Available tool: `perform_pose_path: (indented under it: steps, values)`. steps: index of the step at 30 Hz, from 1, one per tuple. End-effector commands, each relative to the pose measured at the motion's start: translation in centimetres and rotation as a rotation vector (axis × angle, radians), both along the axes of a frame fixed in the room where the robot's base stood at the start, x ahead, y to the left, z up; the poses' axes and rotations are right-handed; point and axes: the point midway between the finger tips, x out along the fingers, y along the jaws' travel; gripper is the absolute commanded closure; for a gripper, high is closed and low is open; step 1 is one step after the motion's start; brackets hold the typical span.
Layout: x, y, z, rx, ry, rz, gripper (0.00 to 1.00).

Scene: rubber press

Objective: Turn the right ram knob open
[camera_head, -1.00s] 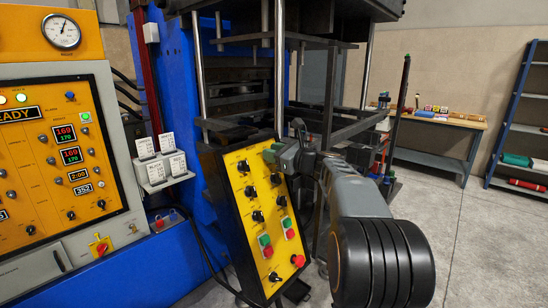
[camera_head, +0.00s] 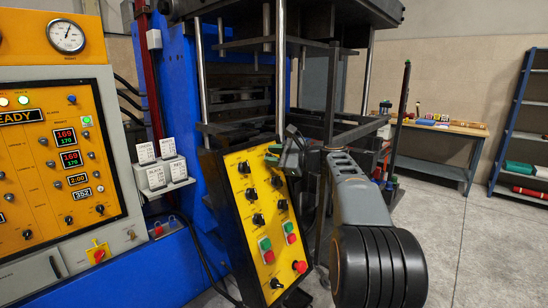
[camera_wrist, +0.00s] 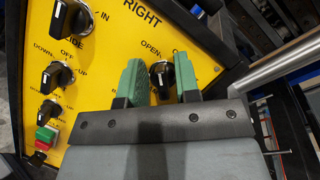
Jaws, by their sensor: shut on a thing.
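The yellow control panel (camera_head: 258,232) stands tilted in front of the press and carries several black knobs. My gripper (camera_head: 275,155) is at its upper right corner, where it hides the knob from the head view. In the wrist view, the black right ram knob (camera_wrist: 162,76) lies between the two green finger pads of my gripper (camera_wrist: 159,80). It sits below the word OPEN, with the lettering RIGHT farther to the left. The gripper is shut on this knob. A white pointer line shows on the knob's face.
Other black knobs (camera_wrist: 71,18) and green and red buttons (camera_wrist: 45,138) sit left of my fingers in the wrist view. A metal rod (camera_wrist: 285,62) runs close on the right. The press frame (camera_head: 165,90) stands behind the panel. Open floor (camera_head: 480,240) lies at right.

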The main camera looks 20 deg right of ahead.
Motion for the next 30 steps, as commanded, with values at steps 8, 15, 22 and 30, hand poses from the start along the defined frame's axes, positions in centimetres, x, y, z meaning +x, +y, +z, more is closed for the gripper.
perform_pose_path:
  steps: [8, 15, 22, 30]
  values:
    - [0.0, 0.0, 0.0, -0.009, -0.004, 0.002, 0.94]
    - [0.0, 0.0, 0.0, -0.009, -0.004, 0.002, 0.65]
    - [0.0, 0.0, 0.0, -0.009, -0.003, 0.002, 0.63]
    - [-2.1, -1.7, 0.1, -0.009, -0.005, -0.001, 0.63]
